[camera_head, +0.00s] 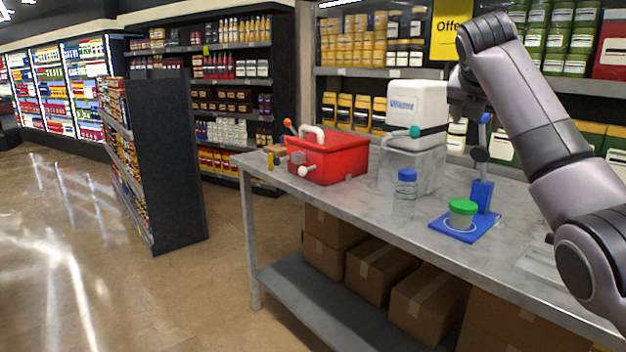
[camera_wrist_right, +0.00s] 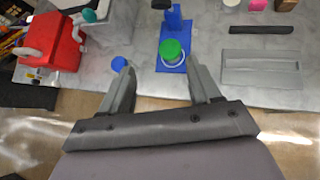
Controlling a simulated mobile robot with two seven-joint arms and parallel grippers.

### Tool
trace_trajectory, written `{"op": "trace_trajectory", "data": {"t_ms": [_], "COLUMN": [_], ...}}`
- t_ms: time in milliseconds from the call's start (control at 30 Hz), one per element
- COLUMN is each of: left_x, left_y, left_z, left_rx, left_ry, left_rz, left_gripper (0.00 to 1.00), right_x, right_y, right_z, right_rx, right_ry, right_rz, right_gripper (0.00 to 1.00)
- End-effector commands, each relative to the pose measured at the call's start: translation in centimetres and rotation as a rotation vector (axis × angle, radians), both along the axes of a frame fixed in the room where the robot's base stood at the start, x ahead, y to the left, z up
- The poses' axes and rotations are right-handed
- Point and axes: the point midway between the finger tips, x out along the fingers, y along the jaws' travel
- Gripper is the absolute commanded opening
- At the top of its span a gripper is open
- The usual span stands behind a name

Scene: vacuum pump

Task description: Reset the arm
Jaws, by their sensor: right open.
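My right arm (camera_head: 540,130) comes in from the right in the head view, raised above the table. My right gripper (camera_wrist_right: 160,85) is open and empty in the right wrist view, with its two fingers spread apart over the table's front edge. The head view does not show its fingertips clearly. My left gripper is in neither view. The table (camera_head: 345,215) holds a red box (camera_head: 335,158), a white pump unit (camera_head: 415,112) on a grey block, a clear bottle with a blue cap (camera_head: 405,190), and a green-lidded jar (camera_head: 462,213) on a blue stand (camera_head: 484,192).
Cardboard boxes (camera_head: 375,268) sit on the table's lower shelf. A grey tray (camera_wrist_right: 262,68) and a dark bar (camera_wrist_right: 262,30) lie to the right in the wrist view. Stocked shelves (camera_head: 365,70) stand behind the table. The floor (camera_head: 150,290) at left is clear.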

Motion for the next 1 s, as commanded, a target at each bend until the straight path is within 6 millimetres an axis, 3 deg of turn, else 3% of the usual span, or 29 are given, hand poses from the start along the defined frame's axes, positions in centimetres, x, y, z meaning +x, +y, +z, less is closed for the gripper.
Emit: {"op": "trace_trajectory", "data": {"t_ms": [33, 200, 467, 600, 767, 1000], "left_x": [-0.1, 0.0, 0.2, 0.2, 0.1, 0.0], "left_y": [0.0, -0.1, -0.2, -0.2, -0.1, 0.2], "left_z": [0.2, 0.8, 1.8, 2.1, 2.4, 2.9], "left_rx": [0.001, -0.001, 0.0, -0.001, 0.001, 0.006], "left_ry": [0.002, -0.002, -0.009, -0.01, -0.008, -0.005], "left_rz": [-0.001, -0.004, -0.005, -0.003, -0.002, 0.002], "left_gripper": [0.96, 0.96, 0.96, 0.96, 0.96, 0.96], "right_x": [0.8, 2.4, 2.6, 1.5, -0.7, -6.2], "right_y": [0.3, 1.3, 3.2, 4.1, 5.0, 6.5], "right_z": [-2.6, -8.8, -20.5, -26.2, -31.9, -40.3], "right_rx": [0.031, 0.158, 0.421, 0.571, 0.734, 1.015], "right_ry": [-0.001, -0.062, -0.159, -0.201, -0.235, -0.277], "right_rz": [-0.011, -0.061, -0.17, -0.237, -0.319, -0.48], "right_gripper": [0.62, 0.62, 0.62, 0.62, 0.62, 0.62]}}
